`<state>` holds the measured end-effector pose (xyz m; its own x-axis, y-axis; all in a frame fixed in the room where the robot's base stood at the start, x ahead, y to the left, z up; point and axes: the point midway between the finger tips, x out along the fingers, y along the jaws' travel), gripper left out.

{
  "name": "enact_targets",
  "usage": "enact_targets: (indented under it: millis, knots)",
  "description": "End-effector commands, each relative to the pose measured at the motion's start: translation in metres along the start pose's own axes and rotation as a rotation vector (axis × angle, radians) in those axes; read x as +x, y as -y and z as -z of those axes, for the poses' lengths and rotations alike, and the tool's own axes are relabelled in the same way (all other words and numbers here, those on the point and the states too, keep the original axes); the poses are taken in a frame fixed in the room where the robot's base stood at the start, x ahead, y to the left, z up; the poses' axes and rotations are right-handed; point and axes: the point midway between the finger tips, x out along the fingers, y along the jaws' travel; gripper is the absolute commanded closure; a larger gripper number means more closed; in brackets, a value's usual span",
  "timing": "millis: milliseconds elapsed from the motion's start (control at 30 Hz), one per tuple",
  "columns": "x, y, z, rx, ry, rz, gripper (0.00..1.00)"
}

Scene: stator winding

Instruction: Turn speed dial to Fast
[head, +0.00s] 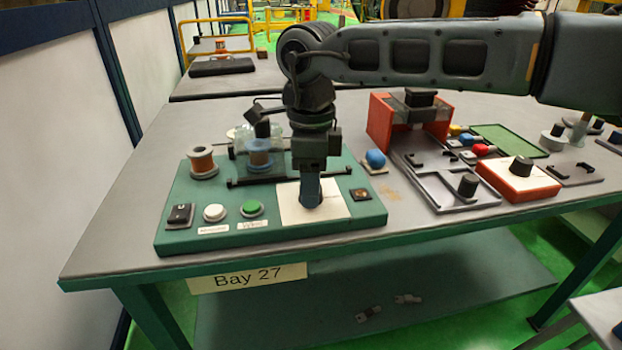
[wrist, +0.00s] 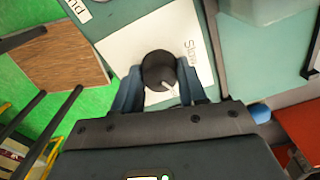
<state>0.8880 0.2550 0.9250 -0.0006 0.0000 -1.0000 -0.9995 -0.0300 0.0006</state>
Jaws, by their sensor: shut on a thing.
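The speed dial (wrist: 158,70) is a dark round knob on a white plate (wrist: 117,50) in the wrist view. My gripper (wrist: 159,84) is shut on it, one blue-grey finger on each side. A pale pointer mark on the knob points toward the lower right of the wrist view. The plate's lettering to the right of the dial seems to read "Slow"; no "Fast" lettering is visible.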

Motion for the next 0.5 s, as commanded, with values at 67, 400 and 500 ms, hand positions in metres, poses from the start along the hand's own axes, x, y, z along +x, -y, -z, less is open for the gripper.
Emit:
enact_targets:
  millis: [67,400,500]
  knots:
    - [-0.0015,0.0004,0.0003,0.068,-0.001,0.001,0.89]
    - [-0.0012,0.0003,0.0001,0.313,-0.001,0.001,0.89]
    - [-0.0011,0.0004,0.0001,0.359,-0.001,0.002,0.89]
